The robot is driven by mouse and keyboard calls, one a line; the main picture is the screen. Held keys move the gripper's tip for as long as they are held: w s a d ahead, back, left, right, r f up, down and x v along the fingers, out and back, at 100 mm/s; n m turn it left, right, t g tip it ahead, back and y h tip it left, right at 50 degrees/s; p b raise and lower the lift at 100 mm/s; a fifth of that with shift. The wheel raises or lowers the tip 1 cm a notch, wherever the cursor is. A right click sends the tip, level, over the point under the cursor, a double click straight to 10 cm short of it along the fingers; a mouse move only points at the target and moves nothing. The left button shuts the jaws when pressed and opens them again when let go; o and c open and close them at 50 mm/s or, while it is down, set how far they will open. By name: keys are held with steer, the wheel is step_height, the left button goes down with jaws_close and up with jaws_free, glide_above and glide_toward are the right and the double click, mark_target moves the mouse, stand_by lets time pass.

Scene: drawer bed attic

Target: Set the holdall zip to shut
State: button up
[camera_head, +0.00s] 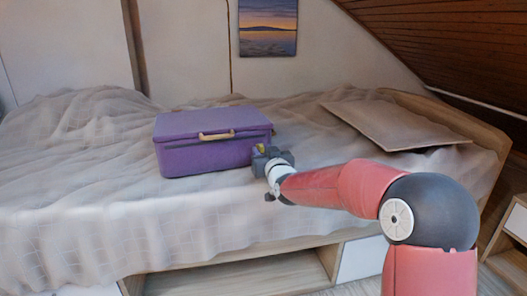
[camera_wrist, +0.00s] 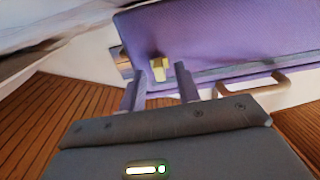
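The purple holdall (camera_head: 208,155) is a box-shaped case on the bed, with its lid down and a tan handle (camera_head: 216,135) on its front. In the wrist view the holdall (camera_wrist: 215,35) fills the top, with a grey seam strip along its edge. A small yellow zip pull (camera_wrist: 161,69) sits at the left end of that seam. My gripper (camera_wrist: 160,88) is open, its two fingers apart and the pull just beyond the gap between them. In the head view my gripper (camera_head: 262,155) is at the holdall's right front corner; contact cannot be told.
A flat board (camera_head: 395,125) lies on the bed to the right. The rumpled bedspread (camera_head: 70,200) covers the bed around the holdall. Below is the bed's wooden base with an open compartment (camera_head: 245,277). A sloping wooden ceiling (camera_head: 460,45) is at upper right.

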steer(key=shift+w+a, duration=0.15)
steer(key=shift+w, duration=0.35)
steer(key=shift+c, duration=0.3)
jaws_close()
steer(key=shift+a, duration=0.1)
